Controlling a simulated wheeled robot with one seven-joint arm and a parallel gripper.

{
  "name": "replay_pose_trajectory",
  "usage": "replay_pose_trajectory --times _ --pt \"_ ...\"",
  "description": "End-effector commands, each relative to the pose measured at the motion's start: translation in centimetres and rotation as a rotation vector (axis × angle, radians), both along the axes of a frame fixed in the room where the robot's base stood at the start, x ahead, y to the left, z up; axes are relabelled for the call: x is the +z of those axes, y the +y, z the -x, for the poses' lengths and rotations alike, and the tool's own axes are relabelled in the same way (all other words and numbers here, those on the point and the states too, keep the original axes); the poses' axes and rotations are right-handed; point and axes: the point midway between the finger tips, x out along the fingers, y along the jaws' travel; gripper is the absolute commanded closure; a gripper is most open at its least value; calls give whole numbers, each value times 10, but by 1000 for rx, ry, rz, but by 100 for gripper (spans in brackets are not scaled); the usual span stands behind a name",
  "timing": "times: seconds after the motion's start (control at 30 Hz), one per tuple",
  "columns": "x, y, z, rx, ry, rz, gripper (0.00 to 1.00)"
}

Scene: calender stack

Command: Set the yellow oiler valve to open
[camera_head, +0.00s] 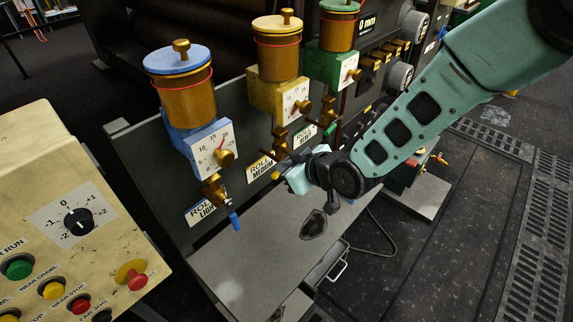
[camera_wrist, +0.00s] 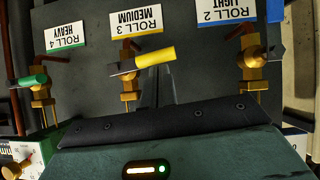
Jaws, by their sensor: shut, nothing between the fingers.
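The yellow oiler (camera_head: 277,55) is the middle one in the row, with a yellow lid, an amber jar and a yellow dial block. Its valve has a yellow lever handle (camera_wrist: 155,57), which lies roughly sideways, across the upright brass pipe, in front of the ROLL 3 MEDIUM label (camera_wrist: 136,22). The handle's tip shows in the head view (camera_head: 275,176), beside my gripper (camera_head: 284,175). My gripper is shut and empty, its narrow grey fingers (camera_wrist: 168,88) right by the handle. I cannot tell whether they touch it.
The blue oiler (camera_head: 185,90) stands left, its blue handle (camera_head: 234,221) pointing down. The green oiler (camera_head: 335,45) stands right, its green handle (camera_wrist: 30,80) sideways. A grey shelf (camera_head: 260,250) lies below. A beige control panel (camera_head: 60,180) is at the left.

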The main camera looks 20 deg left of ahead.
Motion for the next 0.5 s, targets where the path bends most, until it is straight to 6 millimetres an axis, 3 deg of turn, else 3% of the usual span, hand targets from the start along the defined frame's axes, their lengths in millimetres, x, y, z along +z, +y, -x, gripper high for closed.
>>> replay_pose_trajectory --times 0.5 --pt "-6 0 2 1 -30 13 100"
